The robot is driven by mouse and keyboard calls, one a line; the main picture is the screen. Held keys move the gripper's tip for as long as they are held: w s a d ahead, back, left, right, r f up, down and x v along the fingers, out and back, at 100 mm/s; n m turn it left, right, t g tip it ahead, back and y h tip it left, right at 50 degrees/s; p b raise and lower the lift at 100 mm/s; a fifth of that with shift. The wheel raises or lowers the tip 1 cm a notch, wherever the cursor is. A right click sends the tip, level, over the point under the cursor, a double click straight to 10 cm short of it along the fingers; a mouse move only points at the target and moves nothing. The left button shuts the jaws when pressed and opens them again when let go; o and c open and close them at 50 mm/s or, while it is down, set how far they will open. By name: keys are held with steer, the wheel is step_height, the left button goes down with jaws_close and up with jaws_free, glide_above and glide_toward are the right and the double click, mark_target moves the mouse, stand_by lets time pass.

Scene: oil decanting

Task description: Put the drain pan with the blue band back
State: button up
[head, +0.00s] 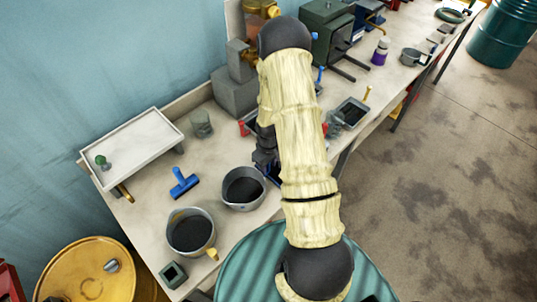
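Two round grey pans with dark insides stand at the front of the bench. The nearer pan (190,232) has a yellow handle. The other pan (243,188) stands behind it to the right, and a blue part (273,172) shows at its right side, beside my gripper. I cannot tell whether this blue part is a band or handle of that pan. My gripper (266,168) points down just right of this pan, close to the blue part. My arm hides part of it, and its fingers are too small and dark to tell open from shut.
A white tray (130,146) with a green-topped item stands at the back left. A blue T-shaped tool (184,184) lies near the pans. A dark rectangular pan (352,113) is right of my arm. A teal drum (240,272) stands before the bench.

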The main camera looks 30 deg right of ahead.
step_height(320, 180, up, 12)
steer(key=b, duration=0.2)
steer(key=shift+d+f+b, duration=0.1)
steer(key=shift+b, duration=0.3)
stand_by(0.5)
steer(key=shift+s+a+r, duration=0.15)
steer(key=shift+a+r, duration=0.15)
steer(key=shift+r, duration=0.1)
steer(key=s+a+r+m+t, duration=0.2)
steer(key=s+a+r+m, duration=0.1)
steer(key=s+a+r, duration=0.7)
steer(key=shift+s+a+r+m+t, duration=0.2)
steer(key=shift+s+r+m+t, duration=0.15)
steer(key=shift+r, duration=0.25)
steer(key=shift+s, duration=0.25)
